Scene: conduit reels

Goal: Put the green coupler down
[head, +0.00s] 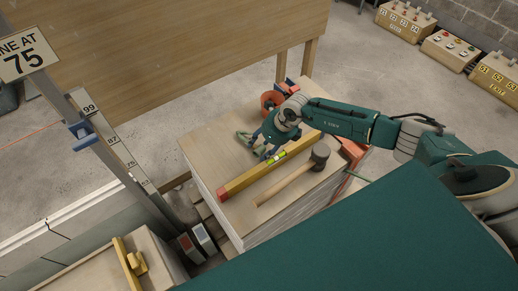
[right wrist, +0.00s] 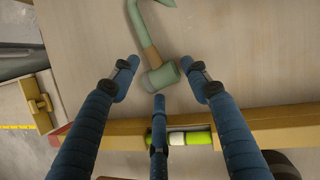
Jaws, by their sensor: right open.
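A pale green piece with a tan band and a short cylindrical end (right wrist: 162,78), which I take for the green coupler, lies on the pale wooden board in the right wrist view. In the head view a small green shape (head: 243,136) shows on the plywood stack (head: 205,160), left of my right gripper (head: 263,150). In the right wrist view the gripper's blue fingers are spread open around the cylindrical end, with gaps visible beside it. The head view does not show clearly whether they touch. My left gripper is not in view.
A yellow spirit level (head: 245,178) with a bright green vial lies across the stack under the gripper. A mallet (head: 290,182) lies in front of it. A red-orange reel (head: 271,101) stands behind. A post with number plates (head: 110,140) stands left of the stack.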

